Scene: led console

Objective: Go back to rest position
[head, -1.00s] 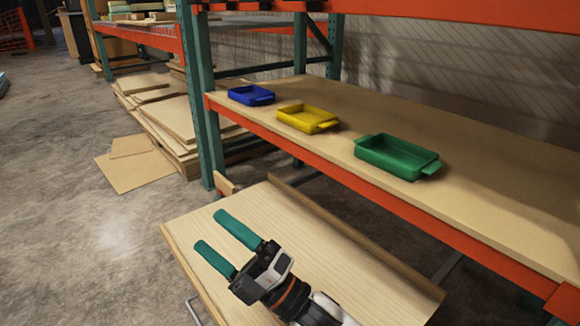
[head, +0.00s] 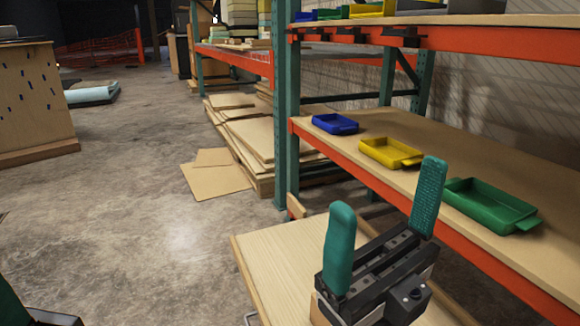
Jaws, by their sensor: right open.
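My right gripper (head: 385,222) shows at the lower right with its two teal fingers spread apart and nothing between them. It is raised above the wooden cart top (head: 268,262), in front of the shelf. One finger overlaps the left end of the green tray in the picture. A dark piece with a teal part at the bottom left corner looks like part of my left gripper (head: 25,312); it is mostly cut off, so its jaws cannot be judged.
The shelf (head: 400,131) holds a blue tray (head: 335,124), a yellow tray (head: 390,153) and a green tray (head: 488,206). A green upright post (head: 286,150) stands at its left end. Wooden boards (head: 250,135) lie stacked behind.

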